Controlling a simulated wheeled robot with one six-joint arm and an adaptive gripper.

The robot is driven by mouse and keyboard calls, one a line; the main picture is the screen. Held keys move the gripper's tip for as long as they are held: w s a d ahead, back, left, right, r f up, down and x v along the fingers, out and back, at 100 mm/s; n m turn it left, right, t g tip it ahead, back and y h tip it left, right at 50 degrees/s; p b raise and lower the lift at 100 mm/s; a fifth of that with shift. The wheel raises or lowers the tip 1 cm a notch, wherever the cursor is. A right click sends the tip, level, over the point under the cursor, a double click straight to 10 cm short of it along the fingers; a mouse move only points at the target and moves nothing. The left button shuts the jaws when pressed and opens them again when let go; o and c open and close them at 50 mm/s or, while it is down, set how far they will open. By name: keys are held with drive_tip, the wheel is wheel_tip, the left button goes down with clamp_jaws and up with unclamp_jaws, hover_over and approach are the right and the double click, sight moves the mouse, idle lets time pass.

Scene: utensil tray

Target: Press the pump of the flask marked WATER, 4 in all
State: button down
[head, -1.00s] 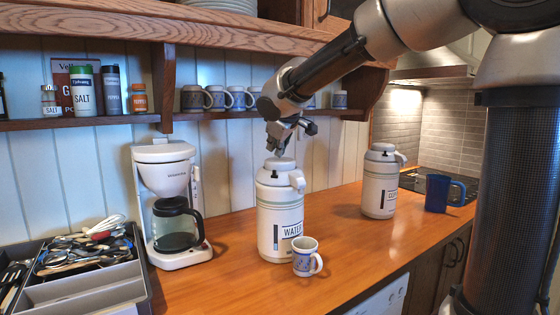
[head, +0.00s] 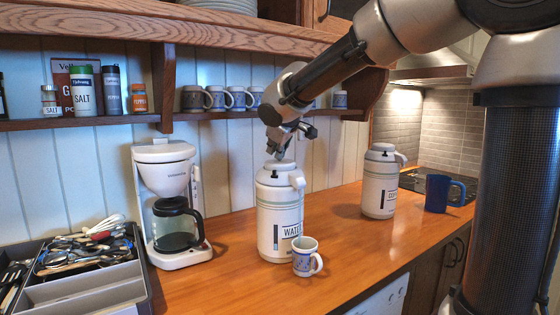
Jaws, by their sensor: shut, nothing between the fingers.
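My gripper (head: 281,156) is shut and empty, pointing down right at the pump top. Its fingertips look to be touching the pump or just above it; I cannot tell which. A white and blue mug (head: 306,257) stands in front of the flask and hides part of its label and base.
A second similar flask (head: 379,185) and a blue mug (head: 443,194) stand to the right. A white coffee maker (head: 163,153) and a grey utensil tray (head: 85,291) are on the left. A shelf (head: 230,114) with mugs and jars runs behind my gripper.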

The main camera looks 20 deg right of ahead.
sight(277, 161)
drive_tip(key=shift+f, duration=0.65)
drive_tip(key=shift+r, duration=0.1)
idle(0.5)
drive_tip(key=shift+r, duration=1.4)
drive_tip(key=shift+r, duration=2.5)
wheel_tip(277, 161, up, 4)
drive_tip(key=shift+f, duration=0.1)
